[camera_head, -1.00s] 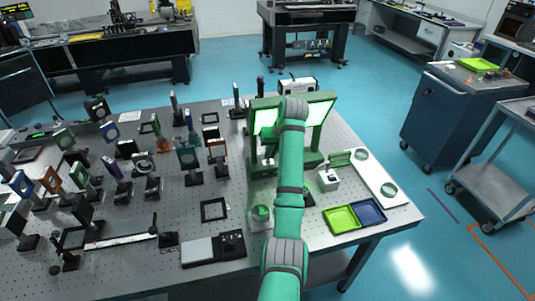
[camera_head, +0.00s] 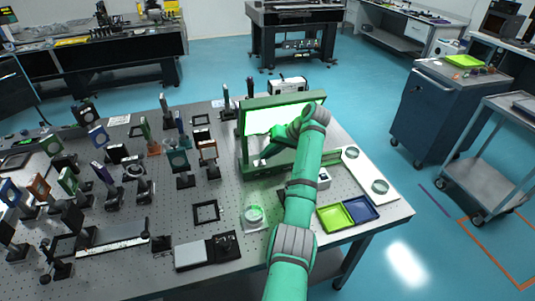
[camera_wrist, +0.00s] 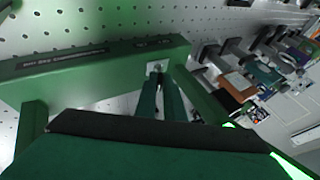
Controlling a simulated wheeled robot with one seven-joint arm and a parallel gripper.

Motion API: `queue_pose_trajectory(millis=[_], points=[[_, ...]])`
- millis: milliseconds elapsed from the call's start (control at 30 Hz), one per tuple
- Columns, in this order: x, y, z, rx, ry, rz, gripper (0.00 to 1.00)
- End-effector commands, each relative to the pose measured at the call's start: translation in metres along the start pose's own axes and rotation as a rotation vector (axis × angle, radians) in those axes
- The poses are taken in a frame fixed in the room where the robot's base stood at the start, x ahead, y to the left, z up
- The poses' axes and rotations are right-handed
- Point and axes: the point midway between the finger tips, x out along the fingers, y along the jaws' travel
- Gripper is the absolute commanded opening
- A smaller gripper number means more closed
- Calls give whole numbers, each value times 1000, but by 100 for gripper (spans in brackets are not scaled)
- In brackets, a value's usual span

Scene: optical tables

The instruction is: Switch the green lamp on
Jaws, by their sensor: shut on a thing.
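The green lamp (camera_head: 290,98) is a green frame around a bright, lit panel (camera_head: 258,120), standing on the optical table. In the wrist view its green base bar (camera_wrist: 70,68) carries a printed label and a small pale switch (camera_wrist: 156,67). My gripper (camera_head: 264,156) is in front of the panel, low over the lamp's base. In the wrist view my gripper (camera_wrist: 160,76) has its fingertips close together at the switch, shut on it. My arm hides the right part of the panel and base.
Several optic mounts (camera_head: 178,160) stand to the left. A green tray (camera_head: 335,217) and a blue tray (camera_head: 361,209) lie near the right edge. A perforated tabletop (camera_head: 225,190) is partly clear.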

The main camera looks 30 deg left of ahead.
Motion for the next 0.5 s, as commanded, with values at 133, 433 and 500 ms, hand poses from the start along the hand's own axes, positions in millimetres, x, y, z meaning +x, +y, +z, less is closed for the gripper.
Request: queue_pose_trajectory(millis=[133,433,500], points=[[1,0,1,2,-2,0,0],[2,-1,0,0,-2,1,16],[1,-1,0,0,-2,1,16]])
